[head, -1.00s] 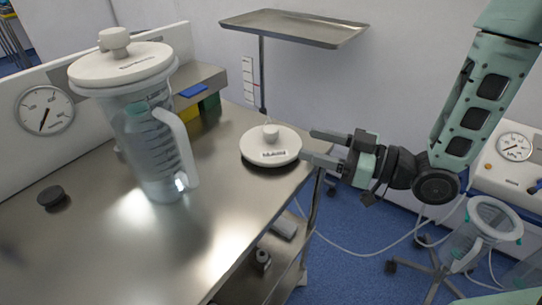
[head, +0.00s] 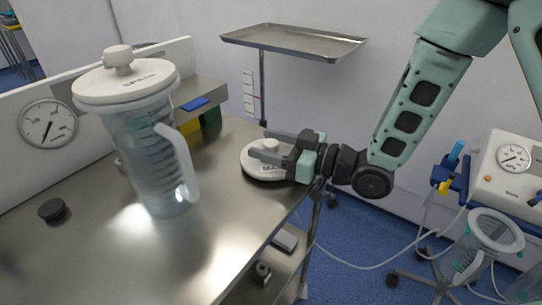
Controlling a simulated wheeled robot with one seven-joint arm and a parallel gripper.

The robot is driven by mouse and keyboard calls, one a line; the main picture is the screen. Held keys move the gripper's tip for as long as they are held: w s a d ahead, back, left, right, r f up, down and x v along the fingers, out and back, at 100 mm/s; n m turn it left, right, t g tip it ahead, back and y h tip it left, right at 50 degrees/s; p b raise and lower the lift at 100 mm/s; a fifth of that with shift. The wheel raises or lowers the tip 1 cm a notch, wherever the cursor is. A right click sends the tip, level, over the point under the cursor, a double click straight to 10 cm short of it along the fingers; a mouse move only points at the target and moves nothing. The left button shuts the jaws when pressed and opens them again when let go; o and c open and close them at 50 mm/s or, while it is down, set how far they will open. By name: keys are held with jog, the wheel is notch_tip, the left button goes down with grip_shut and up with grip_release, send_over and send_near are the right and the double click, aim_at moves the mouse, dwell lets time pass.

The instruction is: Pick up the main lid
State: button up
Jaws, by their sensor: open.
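The main lid (head: 261,173), a round white disc with a knob (head: 270,145), lies flat on the steel table near its right edge. My gripper (head: 262,145) is over it from the right, jaws open, with one finger on the far side of the knob and one on the near side. Whether the fingers touch the knob, I cannot tell. The gripper hides the right part of the lid and its label. A second white lid (head: 127,80), marked as spare, sits on a clear jug (head: 150,155) with a white handle at the left.
The steel table (head: 90,245) is mostly clear in front. A small black cap (head: 53,210) lies at the left. A metal tray (head: 295,42) on a pole stands behind the table.

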jog(key=c, duration=1.1)
jog(key=shift+d+r, duration=0.1)
